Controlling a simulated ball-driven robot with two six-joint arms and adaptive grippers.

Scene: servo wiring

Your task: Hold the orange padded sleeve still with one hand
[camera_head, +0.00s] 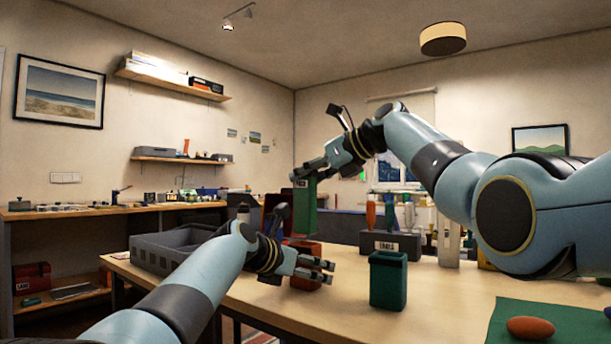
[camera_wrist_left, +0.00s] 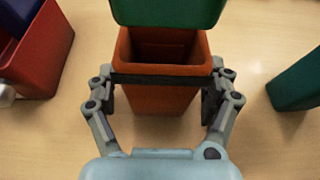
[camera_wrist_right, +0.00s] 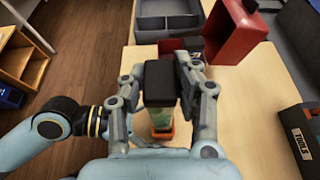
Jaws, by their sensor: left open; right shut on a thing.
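The orange padded sleeve (camera_head: 303,249) stands upright on the table; it is an open-topped box with a dark band in the left wrist view (camera_wrist_left: 160,100). My left gripper (camera_head: 322,271) is open, its fingers on either side of the sleeve. I cannot tell whether they touch it. My right gripper (camera_head: 301,176) is shut on a green block (camera_head: 305,194), held upright above the sleeve. The block's lower end shows at the top of the left wrist view (camera_wrist_left: 165,10), over the sleeve's mouth. In the right wrist view its dark top (camera_wrist_right: 160,84) is between the fingers.
A dark green open container (camera_head: 388,282) stands right of the sleeve. A grey divided tray (camera_head: 165,258) is at the left. A red box (camera_wrist_right: 234,32) stands near it, and a dark tool box (camera_head: 390,244) is behind. A green mat (camera_head: 570,330) lies at front right.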

